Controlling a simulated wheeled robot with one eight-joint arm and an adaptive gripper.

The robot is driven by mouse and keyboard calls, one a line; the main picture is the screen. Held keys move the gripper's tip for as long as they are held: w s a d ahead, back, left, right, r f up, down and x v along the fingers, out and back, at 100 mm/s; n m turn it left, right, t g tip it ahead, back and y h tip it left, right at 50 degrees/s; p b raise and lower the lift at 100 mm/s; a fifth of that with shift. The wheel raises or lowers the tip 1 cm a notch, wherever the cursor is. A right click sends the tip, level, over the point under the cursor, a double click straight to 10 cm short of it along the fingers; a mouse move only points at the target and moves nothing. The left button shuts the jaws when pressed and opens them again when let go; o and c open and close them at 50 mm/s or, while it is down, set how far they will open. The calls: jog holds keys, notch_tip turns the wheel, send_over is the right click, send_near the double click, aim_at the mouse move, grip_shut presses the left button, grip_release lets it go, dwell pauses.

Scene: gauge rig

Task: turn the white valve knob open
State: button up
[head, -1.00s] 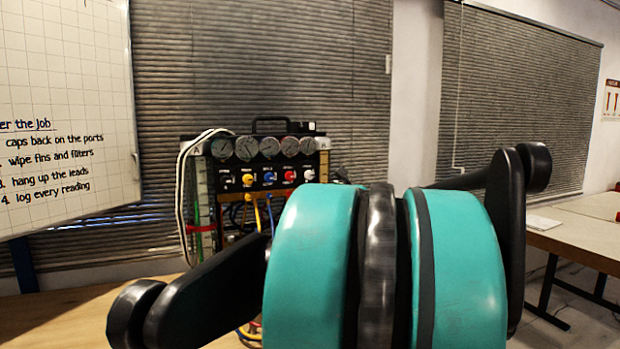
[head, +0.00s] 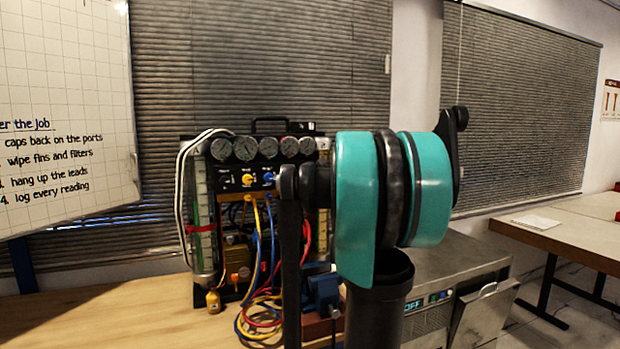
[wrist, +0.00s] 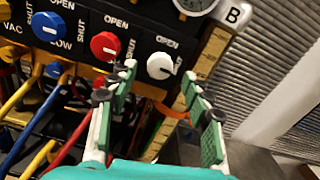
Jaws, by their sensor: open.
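In the head view my arm hides the knob and gripper.
A red knob (wrist: 105,46) and a blue knob (wrist: 47,26) sit left of the white one. A post marked B (wrist: 212,50) stands close on the right. Coloured hoses (head: 262,300) hang below the panel. A blue vise-like object (head: 322,290) stands on the bench (head: 110,325).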

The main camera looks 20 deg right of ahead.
aim_at(309, 176)
jog(key=shift+w+a, duration=0.1)
jog(key=shift+w, duration=1.6)
jog(key=shift+c, duration=0.5)
grip_shut()
